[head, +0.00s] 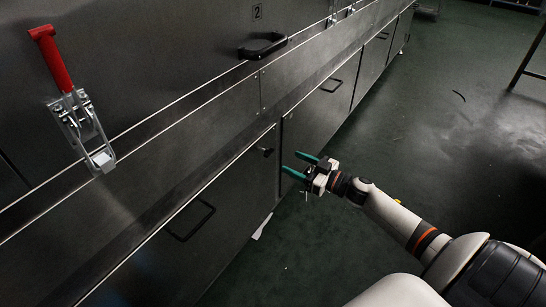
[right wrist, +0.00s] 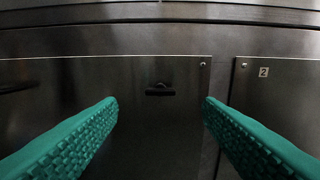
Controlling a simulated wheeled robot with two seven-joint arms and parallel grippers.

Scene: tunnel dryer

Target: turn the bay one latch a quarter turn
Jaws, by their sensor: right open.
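The bay one latch, a small black turn knob (head: 267,152), sits near the upper right corner of a lower dark metal door (head: 225,228). In the right wrist view the latch (right wrist: 159,91) shows as a dark crosswise bar, centred between the fingers and beyond them. My right gripper (head: 290,163), with green fingers, is open and empty. It is in front of the doors, to the right of the latch and apart from it. The ribbed green fingers also frame the right wrist view (right wrist: 161,103). My left gripper is out of view.
A black pull handle (head: 190,220) is on the same door. A red-handled toggle clamp (head: 70,90) and another black handle (head: 263,46) are on the upper panels. A door marked 2 (right wrist: 280,110) adjoins on the right. Green floor (head: 440,130) lies open at right.

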